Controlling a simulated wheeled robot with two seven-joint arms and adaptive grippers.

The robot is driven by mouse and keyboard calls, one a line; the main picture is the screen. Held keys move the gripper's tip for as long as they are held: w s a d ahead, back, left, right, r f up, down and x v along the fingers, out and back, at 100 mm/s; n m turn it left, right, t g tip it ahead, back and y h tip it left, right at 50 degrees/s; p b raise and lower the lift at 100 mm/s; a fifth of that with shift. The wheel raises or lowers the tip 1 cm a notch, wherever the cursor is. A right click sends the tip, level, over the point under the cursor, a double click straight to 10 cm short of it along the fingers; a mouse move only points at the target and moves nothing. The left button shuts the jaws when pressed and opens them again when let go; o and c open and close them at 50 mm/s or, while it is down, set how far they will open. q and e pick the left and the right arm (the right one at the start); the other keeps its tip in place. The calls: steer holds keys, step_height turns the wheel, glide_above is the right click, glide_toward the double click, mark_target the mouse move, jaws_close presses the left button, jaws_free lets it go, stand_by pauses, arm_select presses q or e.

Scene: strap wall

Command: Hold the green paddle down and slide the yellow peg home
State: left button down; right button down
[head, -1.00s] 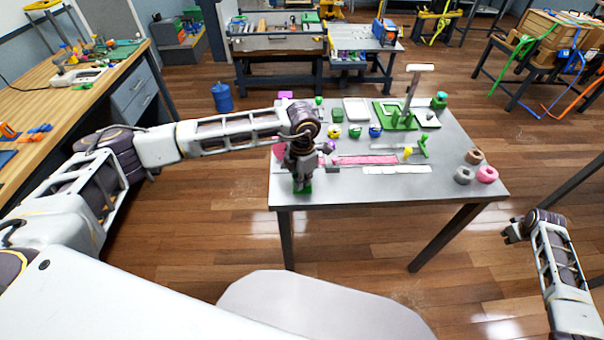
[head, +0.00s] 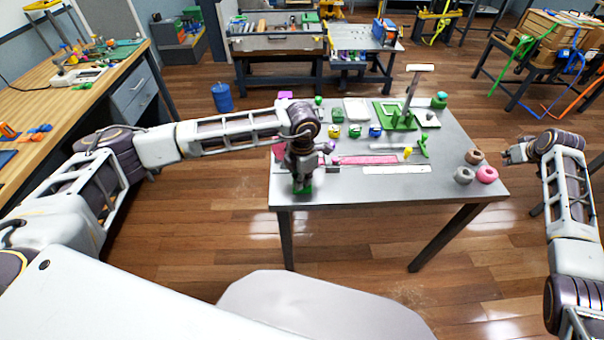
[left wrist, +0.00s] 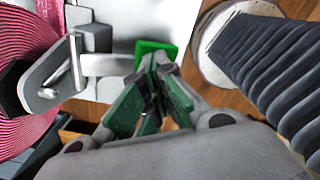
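The green paddle (head: 303,189) lies at the front left edge of the grey table, mostly under my left gripper. It also shows in the left wrist view (left wrist: 152,46) at the fingertips. My left gripper (head: 302,182) points down at it with its fingertips together; in the left wrist view (left wrist: 157,62) the tips overlap the paddle, and contact is not clear. A small yellow piece (head: 407,152), perhaps the yellow peg, stands right of the pink strip beside a green upright piece (head: 423,146). My right gripper (head: 514,152) is off the table's right side, apart from everything; its fingers are too small to read.
The table (head: 440,185) holds a pink strip (head: 368,160), a white strip (head: 397,170), several rings at the right, including a pink ring (head: 487,175), and a green stand (head: 398,115) with a tall post at the back. The front right tabletop is clear.

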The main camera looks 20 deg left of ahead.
steer(key=a+r+g+y, duration=0.1)
steer(key=a+r, duration=0.2)
steer(key=a, duration=1.1)
steer(key=s+a+r+g+y, duration=0.1)
steer(key=a+r+g, duration=0.1)
steer(key=a, duration=1.3)
steer(key=shift+a+r+n, duration=0.15)
steer(key=shift+r+n, duration=0.15)
steer(key=shift+r, duration=0.35)
steer(key=shift+f, duration=0.2)
steer(key=shift+f, duration=5.2)
steer(key=shift+s+a, duration=0.1)
steer(key=shift+a, duration=0.05)
